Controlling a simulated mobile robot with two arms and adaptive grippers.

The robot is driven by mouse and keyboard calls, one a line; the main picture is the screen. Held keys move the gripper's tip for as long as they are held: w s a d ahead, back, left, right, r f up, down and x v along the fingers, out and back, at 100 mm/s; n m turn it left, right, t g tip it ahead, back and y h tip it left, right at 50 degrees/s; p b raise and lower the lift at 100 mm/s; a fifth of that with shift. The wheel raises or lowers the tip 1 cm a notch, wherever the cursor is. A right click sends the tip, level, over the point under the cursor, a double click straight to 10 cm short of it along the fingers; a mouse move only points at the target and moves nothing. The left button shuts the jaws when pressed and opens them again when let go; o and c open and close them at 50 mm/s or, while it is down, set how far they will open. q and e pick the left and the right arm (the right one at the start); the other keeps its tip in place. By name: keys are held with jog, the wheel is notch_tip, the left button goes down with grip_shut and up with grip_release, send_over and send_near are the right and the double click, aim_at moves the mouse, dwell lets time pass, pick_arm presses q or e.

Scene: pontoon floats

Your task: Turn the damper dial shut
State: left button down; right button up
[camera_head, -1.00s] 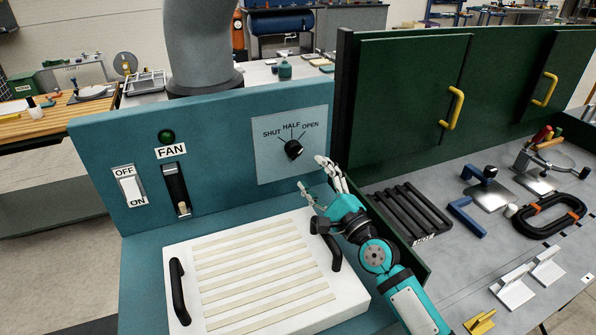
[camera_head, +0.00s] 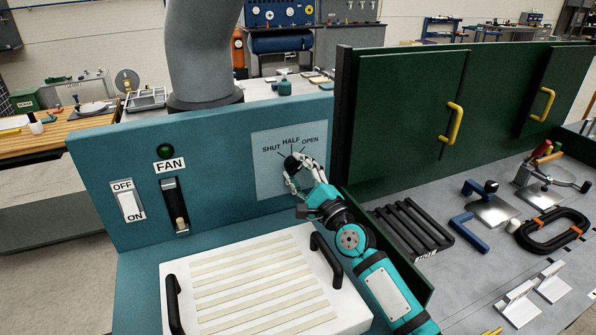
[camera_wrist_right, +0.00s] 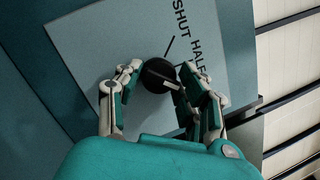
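The damper dial is a round black knob (camera_head: 292,163) on a pale blue plate (camera_head: 264,178) marked SHUT, HALF and OPEN. In the right wrist view the dial (camera_wrist_right: 157,75) sits between my fingers, and its light pointer line faces away from SHUT, past HALF toward the OPEN side. My right gripper (camera_head: 293,174) is at the dial, with its fingers (camera_wrist_right: 160,79) on either side of it. They look slightly apart from the knob; contact is not clear. The OPEN label is hidden in the wrist view. My left gripper is not in view.
Left of the dial are a fan slider (camera_head: 175,205), an OFF/ON switch (camera_head: 129,203) and a green lamp (camera_head: 165,151). Below is a white slatted panel (camera_head: 245,320) with black handles. A green cabinet (camera_head: 400,115) stands close on the right.

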jog(key=shift+f, duration=0.1)
jog(key=c, duration=0.6)
jog(key=shift+o, duration=0.2)
jog(key=shift+n, duration=0.5)
jog(key=n+g, duration=0.1)
jog(key=n, duration=0.3)
jog(key=n+g+p, duration=0.1)
jog(key=n, duration=0.3)
jog(key=n+g+p, duration=0.1)
jog(key=n+g, duration=0.1)
jog(key=n, duration=0.2)
jog(key=shift+d+n, duration=0.1)
jog(key=shift+n, duration=0.3)
jog(key=n+h+p, duration=0.1)
jog(key=n+p, duration=0.2)
jog(key=n, duration=0.1)
jog(key=shift+h, duration=0.3)
jog(key=shift+n+g, duration=0.3)
